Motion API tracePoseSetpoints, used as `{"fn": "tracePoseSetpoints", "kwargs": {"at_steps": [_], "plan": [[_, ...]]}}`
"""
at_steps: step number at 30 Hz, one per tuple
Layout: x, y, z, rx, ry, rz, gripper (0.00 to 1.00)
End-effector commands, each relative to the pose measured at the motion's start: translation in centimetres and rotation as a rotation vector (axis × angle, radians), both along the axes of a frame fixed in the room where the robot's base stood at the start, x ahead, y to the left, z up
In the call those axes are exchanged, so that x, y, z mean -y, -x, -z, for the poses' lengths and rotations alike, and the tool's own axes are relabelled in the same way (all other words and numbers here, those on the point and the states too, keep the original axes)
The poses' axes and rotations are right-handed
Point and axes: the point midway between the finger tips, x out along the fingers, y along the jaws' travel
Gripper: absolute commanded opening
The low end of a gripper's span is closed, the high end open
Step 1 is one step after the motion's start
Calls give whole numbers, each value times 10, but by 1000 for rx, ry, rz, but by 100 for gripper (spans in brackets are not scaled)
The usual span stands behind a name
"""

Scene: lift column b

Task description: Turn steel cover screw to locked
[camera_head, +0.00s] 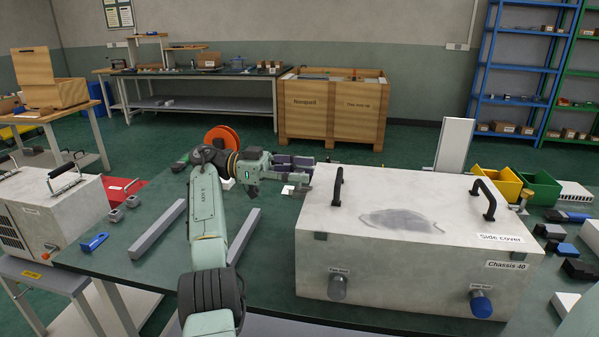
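A white box labelled "Chassis 40" and "Side cover" (420,262) stands on the green table at the right. On its front face a grey steel screw knob (337,288) sits at the lower left, under a small label too small to read. A blue-capped knob (481,303) sits at the lower right of the same face. The screw's turned position cannot be told. My gripper (306,178) is beyond the box's back left corner, pointing right, well away from the steel screw. Its fingers are too small to tell whether they are open or shut.
The box has two black handles (337,187) (484,198) on top. Two grey rails (158,229) lie on the table (130,262) left of the box, and a blue tool (94,242) is farther left. Yellow (497,185) and green bins (540,189) stand behind right.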

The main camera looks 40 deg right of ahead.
Motion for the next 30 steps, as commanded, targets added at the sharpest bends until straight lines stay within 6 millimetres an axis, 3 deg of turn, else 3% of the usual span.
{"fn": "tracePoseSetpoints", "kwargs": {"at_steps": [7,17,30], "plan": [[0,0,-13,2,2,-1,40],[0,0,-79,2,-1,-1,40],[-1,1,-100,-1,1,-2,40]]}}
